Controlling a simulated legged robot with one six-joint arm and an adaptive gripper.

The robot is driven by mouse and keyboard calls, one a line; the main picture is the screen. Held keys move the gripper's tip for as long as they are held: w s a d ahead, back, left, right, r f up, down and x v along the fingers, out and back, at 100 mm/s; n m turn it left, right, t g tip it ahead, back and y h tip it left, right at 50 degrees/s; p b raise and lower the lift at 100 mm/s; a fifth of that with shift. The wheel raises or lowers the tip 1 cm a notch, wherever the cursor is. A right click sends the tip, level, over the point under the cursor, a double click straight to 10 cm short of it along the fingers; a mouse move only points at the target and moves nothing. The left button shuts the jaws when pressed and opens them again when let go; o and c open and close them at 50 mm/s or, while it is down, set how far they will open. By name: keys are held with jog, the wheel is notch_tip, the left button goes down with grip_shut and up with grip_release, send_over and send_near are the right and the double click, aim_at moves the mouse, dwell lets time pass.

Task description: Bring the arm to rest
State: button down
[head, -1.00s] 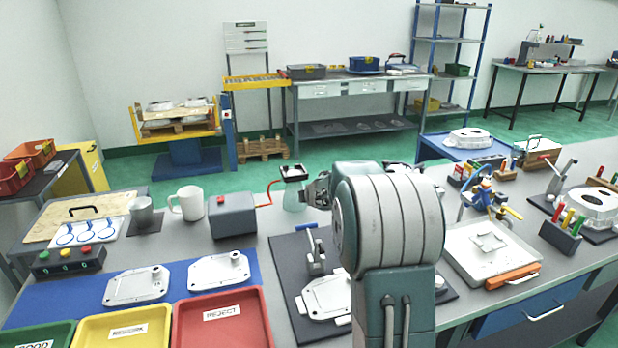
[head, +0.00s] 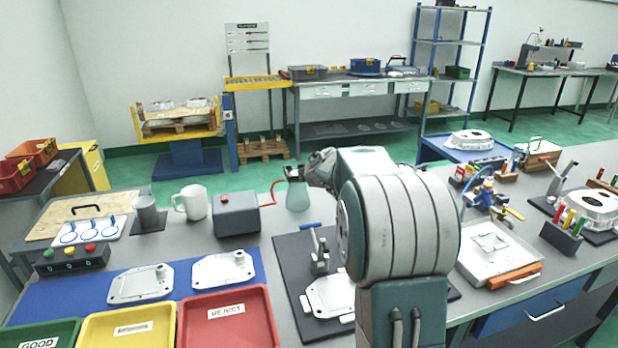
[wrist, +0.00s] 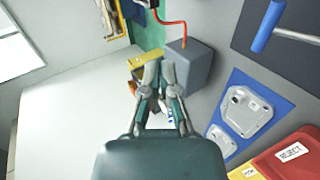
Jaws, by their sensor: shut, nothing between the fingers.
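My gripper (wrist: 153,72) is shut and empty in the wrist view, its two fingers close together at the tips. It appears in front of the grey box with the red cable (wrist: 187,62), with a pale wall beyond on the left; I cannot tell the distance. In the head view my arm (head: 400,225) rises over the workbench at the centre, folded with a link going back and left. The fingers cannot be made out there.
Two castings (head: 222,269) lie on the blue mat. Red (head: 268,332) and yellow trays (head: 125,335) are in front. A blue-handled clamp (head: 318,250) stands close to my arm.

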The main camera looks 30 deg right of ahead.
jog(key=shift+d, duration=0.3)
jog(key=s+a+r+m+t+h, duration=0.1)
jog(key=s+a+r+m+h, duration=0.1)
jog(key=s+a+r+m, duration=0.35)
jog(key=s+a+r+m+h, duration=0.2)
jog(key=s+a+r+m, duration=0.15)
jog(key=s+r, duration=0.35)
jog(key=s+a+f+m+g+y, duration=0.2)
jog(key=s+a+f, duration=0.2)
jog(key=s, duration=0.4)
jog(key=s+a+f+m+g+y, duration=0.2)
jog(key=s+a+f, duration=0.3)
jog(key=s, duration=0.4)
jog(key=s+a+f+m+g+y, duration=0.2)
jog(key=s+a+f, duration=0.2)
jog(key=s+a, duration=0.3)
jog(key=shift+s+f+y, duration=0.15)
jog(key=shift+s+y, duration=0.25)
jog(key=shift+s, duration=0.7)
